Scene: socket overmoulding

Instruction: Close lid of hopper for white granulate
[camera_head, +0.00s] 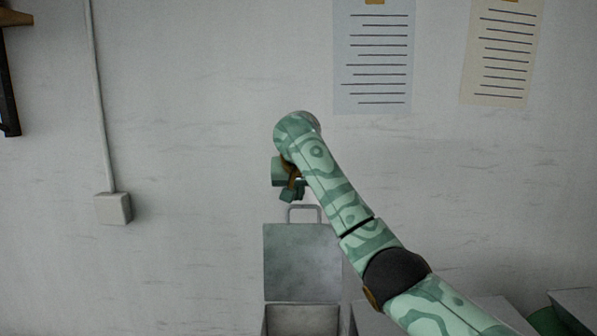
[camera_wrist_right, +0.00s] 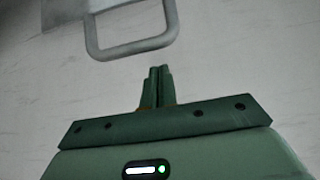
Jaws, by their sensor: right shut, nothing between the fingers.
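The hopper (camera_head: 303,319) stands at the bottom of the head view, its grey lid (camera_head: 302,262) raised upright and open. A bar handle (camera_head: 304,208) sits on the lid's top edge. The handle also shows large in the right wrist view (camera_wrist_right: 131,50), with a corner of the lid (camera_wrist_right: 66,10) beside it. My right gripper (camera_head: 292,193) is just above the handle in the head view. In the right wrist view its fingers (camera_wrist_right: 159,72) are shut and empty, apart from the handle in the picture. The hopper's contents cannot be made out. My left gripper is not in view.
More grey box edges (camera_head: 372,320) show right of the hopper, partly behind my right arm. A green object (camera_head: 547,322) is at the lower right. The wall behind carries two paper sheets (camera_head: 374,55) and a socket box (camera_head: 113,208). The space left of the lid is clear.

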